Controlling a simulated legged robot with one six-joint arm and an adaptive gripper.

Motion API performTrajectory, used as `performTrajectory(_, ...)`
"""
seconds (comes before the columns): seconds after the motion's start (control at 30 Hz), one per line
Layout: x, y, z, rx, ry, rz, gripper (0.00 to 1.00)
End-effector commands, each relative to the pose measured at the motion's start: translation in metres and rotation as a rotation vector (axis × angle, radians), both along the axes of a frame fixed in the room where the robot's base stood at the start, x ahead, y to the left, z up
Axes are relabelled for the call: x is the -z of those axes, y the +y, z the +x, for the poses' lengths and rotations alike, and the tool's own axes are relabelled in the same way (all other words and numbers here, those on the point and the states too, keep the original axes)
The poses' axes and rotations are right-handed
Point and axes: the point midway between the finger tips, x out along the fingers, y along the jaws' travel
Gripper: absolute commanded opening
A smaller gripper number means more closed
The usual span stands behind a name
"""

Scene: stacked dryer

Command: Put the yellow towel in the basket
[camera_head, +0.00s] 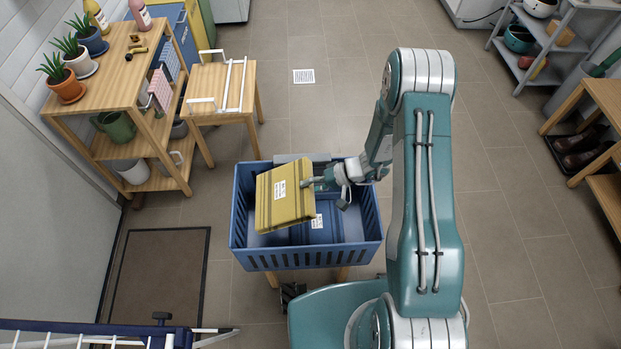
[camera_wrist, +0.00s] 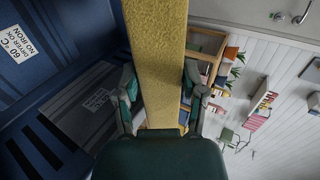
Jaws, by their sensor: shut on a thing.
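The yellow towel (camera_head: 284,196) is a folded, flat piece with a white label, tilted over the left part of the blue basket (camera_head: 302,258). My gripper (camera_head: 316,183) is shut on its right edge. In the wrist view the yellow towel (camera_wrist: 160,60) stands as a thick band between the two fingers of my gripper (camera_wrist: 162,112). A blue folded towel (camera_head: 323,222) with a white label lies inside the basket, partly hidden under the yellow one. A grey folded piece (camera_head: 300,159) shows at the basket's back. I cannot tell whether the yellow towel touches what is below.
The basket stands on a wooden support. A small wooden stool (camera_head: 222,85) with a white rack is behind it, beside a shelf (camera_head: 110,70) with potted plants. A drying rack (camera_head: 90,335) is at the front left. Tiled floor is free behind and right.

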Motion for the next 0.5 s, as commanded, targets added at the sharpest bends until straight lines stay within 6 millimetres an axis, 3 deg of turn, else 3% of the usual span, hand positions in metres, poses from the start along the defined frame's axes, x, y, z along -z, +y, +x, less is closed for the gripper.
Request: performTrajectory(0.5, 0.067, 0.0, 0.0, 0.0, 0.002, 0.001, 0.0)
